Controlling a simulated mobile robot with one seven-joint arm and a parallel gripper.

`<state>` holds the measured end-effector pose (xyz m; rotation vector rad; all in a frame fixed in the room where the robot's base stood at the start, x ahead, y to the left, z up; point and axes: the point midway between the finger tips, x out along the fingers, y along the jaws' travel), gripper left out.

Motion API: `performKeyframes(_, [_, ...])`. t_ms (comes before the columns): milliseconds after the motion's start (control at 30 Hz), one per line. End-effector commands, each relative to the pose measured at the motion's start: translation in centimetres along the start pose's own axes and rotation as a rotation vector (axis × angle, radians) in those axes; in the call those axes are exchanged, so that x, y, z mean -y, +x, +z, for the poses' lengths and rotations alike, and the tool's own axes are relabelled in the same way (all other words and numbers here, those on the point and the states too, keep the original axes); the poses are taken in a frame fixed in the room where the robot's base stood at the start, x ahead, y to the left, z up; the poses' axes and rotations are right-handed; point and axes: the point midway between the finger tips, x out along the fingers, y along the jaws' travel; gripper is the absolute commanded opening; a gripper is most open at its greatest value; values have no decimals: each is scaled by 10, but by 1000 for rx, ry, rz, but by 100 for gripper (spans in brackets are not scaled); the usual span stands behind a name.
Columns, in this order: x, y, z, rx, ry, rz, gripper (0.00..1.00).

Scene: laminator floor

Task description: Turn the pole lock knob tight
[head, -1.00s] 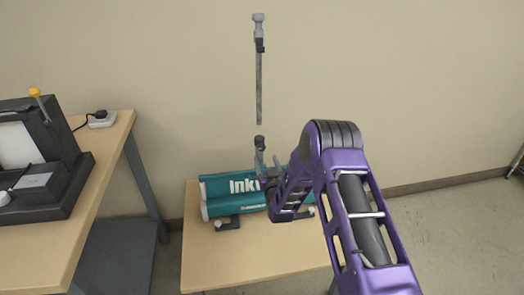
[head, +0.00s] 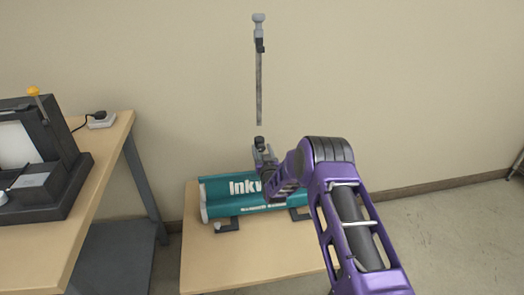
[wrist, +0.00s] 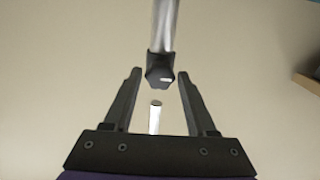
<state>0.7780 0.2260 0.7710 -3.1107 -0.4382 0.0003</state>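The pole (head: 259,85) stands upright against the wall in the head view, with a pale top fitting and a dark clamp near its upper end. In the wrist view, a metal pole (wrist: 166,25) runs down into a black collar with a faceted knob (wrist: 160,77). My gripper (wrist: 160,73) is open, its fingers on either side of the knob and apart from it. In the head view my gripper (head: 262,152) is just below the dark collar. How deep the knob sits between the fingers is unclear.
A teal printed banner base (head: 225,190) lies on a low wooden table (head: 215,265), partly behind my arm. A taller wooden table (head: 70,230) at left holds a black machine (head: 55,170) and a power strip (head: 101,120). The floor at right is clear.

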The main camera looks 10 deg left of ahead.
Motion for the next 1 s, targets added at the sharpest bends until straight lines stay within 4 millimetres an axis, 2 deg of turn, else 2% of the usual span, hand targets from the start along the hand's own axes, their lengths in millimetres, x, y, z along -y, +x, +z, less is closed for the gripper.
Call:
performKeyframes(33, [0,0,0,0,0,0,46])
performKeyframes(300, [0,0,0,-1,0,0,0])
performKeyframes(667, [-1,0,0,0,35,1,0])
performKeyframes(1000, [-2,0,0,0,254,2,0])
